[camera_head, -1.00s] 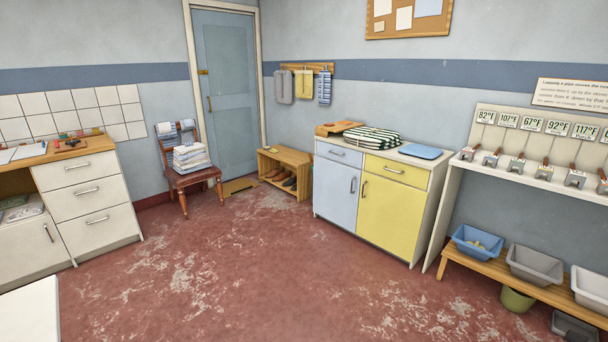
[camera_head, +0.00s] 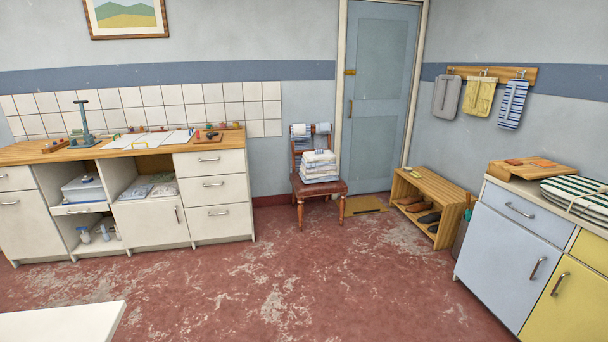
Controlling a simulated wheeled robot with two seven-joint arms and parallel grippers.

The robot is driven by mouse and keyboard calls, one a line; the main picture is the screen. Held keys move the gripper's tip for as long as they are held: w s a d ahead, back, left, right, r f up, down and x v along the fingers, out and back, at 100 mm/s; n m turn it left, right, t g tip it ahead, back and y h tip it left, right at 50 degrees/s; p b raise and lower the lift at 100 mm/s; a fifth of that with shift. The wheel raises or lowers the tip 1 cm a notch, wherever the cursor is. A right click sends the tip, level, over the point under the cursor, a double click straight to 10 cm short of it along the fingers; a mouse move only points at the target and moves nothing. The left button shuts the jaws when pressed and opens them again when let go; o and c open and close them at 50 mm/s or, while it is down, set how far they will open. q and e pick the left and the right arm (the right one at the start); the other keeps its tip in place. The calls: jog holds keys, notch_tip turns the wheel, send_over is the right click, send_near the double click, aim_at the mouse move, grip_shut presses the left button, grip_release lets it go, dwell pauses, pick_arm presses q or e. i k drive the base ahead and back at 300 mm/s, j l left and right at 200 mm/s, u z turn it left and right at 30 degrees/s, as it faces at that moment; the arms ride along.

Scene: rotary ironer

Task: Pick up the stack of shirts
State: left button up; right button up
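A stack of folded white and pale blue cloth (camera_head: 319,165), which looks like the shirts, sits on the seat of a dark red wooden chair (camera_head: 320,187) by the door. I cannot tell from here whether every piece in it is a shirt. A striped green and white folded bundle (camera_head: 578,197), tied with a band, lies on the cabinet at the right. Neither of my grippers shows in the head view.
A counter with drawers (camera_head: 215,199) stands along the left wall. A shoe rack (camera_head: 446,194) and a blue and yellow cabinet (camera_head: 513,238) stand at the right. A white table corner (camera_head: 66,322) juts in at bottom left. The red floor (camera_head: 290,270) between is clear.

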aim_at(320, 165)
jog(key=i+j+u, duration=0.15)
jog(key=i+j, duration=0.15)
jog(key=i, duration=1.3)
jog(key=i+j+u, duration=0.2)
jog(key=i, duration=1.35)
jog(key=l, duration=0.1)
